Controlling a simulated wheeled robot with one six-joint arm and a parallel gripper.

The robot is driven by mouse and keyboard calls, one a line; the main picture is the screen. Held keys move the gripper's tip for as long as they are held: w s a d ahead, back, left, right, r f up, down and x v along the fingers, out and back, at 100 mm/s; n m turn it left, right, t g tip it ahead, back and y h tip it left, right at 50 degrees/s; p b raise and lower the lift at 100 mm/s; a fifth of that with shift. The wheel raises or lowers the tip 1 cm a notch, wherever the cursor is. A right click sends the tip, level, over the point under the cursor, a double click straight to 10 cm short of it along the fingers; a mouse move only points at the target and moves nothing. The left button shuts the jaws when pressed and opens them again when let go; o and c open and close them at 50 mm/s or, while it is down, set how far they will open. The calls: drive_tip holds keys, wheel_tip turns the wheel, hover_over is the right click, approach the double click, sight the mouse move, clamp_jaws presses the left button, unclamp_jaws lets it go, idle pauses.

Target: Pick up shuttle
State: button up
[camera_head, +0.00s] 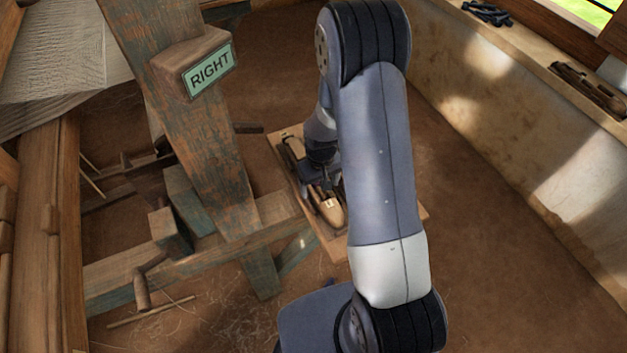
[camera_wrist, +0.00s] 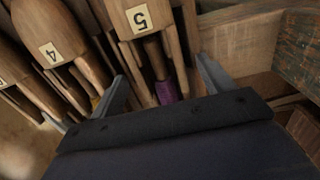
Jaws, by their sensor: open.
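Several wooden shuttles lie side by side in the wrist view, with paper number labels. Shuttle 5 (camera_wrist: 140,20), with a purple thread bobbin (camera_wrist: 167,92), lies between the fingers of my gripper (camera_wrist: 160,70). My gripper is open; I cannot tell whether its fingers touch the shuttle. Shuttle 4 (camera_wrist: 42,40) lies to the left, outside the fingers. In the head view, a pale wooden shuttle (camera_head: 331,210) shows on a wooden tray (camera_head: 334,242), and my gripper (camera_head: 318,182) is low over the tray. My arm hides part of the tray.
A slanted loom post (camera_head: 190,130) with a RIGHT sign (camera_head: 208,72) stands left of the tray. A low beam (camera_head: 200,262) runs near the floor. A ledge (camera_head: 540,65) with tools runs along the right wall. The floor (camera_head: 490,260) to the right is clear.

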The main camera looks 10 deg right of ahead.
drive_tip(key=c, duration=1.2)
drive_tip(key=shift+c, duration=0.2)
drive_tip(key=shift+m, duration=0.9)
drive_tip(key=r, duration=0.2)
drive_tip(key=w+r, duration=0.1)
drive_tip(key=r, duration=0.2)
drive_tip(key=shift+r, duration=0.35)
drive_tip(key=shift+w+f, duration=0.1)
drive_tip(key=shift+f, duration=0.15)
drive_tip(key=shift+b, duration=0.3)
